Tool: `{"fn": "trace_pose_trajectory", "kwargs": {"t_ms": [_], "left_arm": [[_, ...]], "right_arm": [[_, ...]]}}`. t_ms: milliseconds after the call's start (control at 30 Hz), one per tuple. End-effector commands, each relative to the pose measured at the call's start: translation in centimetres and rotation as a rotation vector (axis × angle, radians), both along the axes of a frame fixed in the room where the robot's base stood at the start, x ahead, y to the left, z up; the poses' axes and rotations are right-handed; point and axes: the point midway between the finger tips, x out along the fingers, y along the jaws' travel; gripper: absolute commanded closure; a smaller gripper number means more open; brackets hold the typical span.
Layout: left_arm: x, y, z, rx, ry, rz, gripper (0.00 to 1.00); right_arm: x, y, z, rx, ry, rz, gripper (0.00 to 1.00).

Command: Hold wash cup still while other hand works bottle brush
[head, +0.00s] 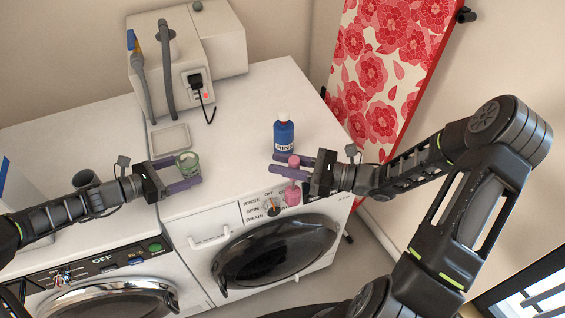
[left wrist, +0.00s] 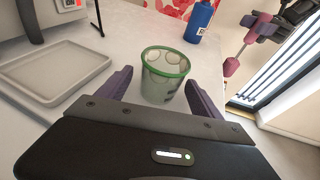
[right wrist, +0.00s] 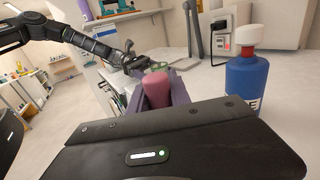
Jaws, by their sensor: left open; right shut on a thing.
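The wash cup (head: 188,162) is clear with a green rim and stands on the white machine top; the left wrist view shows it upright (left wrist: 164,78). My left gripper (head: 184,173) is open, with its purple fingers on either side of the cup; gaps show between fingers and cup in the left wrist view. My right gripper (head: 287,166) is shut on the pink bottle brush (head: 293,193), which hangs head down near the front edge of the right machine. Its pink handle end shows between the fingers in the right wrist view (right wrist: 158,88).
A blue bottle with a white cap (head: 284,135) stands behind my right gripper. A shallow tray (head: 169,138) lies behind the cup, before a white device (head: 180,60). A red floral board (head: 385,70) stands at right. The top between cup and bottle is clear.

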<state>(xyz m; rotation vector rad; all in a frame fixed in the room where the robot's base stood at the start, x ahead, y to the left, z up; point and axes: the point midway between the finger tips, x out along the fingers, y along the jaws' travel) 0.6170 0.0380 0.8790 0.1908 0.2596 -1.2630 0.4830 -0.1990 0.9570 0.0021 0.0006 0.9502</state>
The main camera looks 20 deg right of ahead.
Motion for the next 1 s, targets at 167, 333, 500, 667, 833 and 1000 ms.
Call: {"fn": "trace_pose_trajectory", "kwargs": {"t_ms": [167,333,500,667,833,1000], "left_arm": [[0.01,-0.14,-0.26,0.001,0.000,0.000,0.25],[0.01,-0.17,-0.22,0.001,0.000,0.000,0.25],[0.01,-0.18,-0.22,0.001,0.000,0.000,0.30],[0.01,-0.18,-0.21,0.001,0.000,0.000,0.44],[0.01,-0.18,-0.22,0.001,0.000,0.000,0.57],[0.01,-0.18,-0.22,0.001,0.000,0.000,0.71]], "right_arm": [[0.00,0.01,-0.28,0.000,0.000,0.000,1.00],[0.00,0.01,-0.25,0.000,0.000,0.000,1.00],[0.00,0.01,-0.26,0.000,0.000,0.000,1.00],[0.00,0.01,-0.26,0.000,0.000,0.000,1.00],[0.00,0.01,-0.26,0.000,0.000,0.000,1.00],[0.00,0.01,-0.26,0.000,0.000,0.000,1.00]]}}
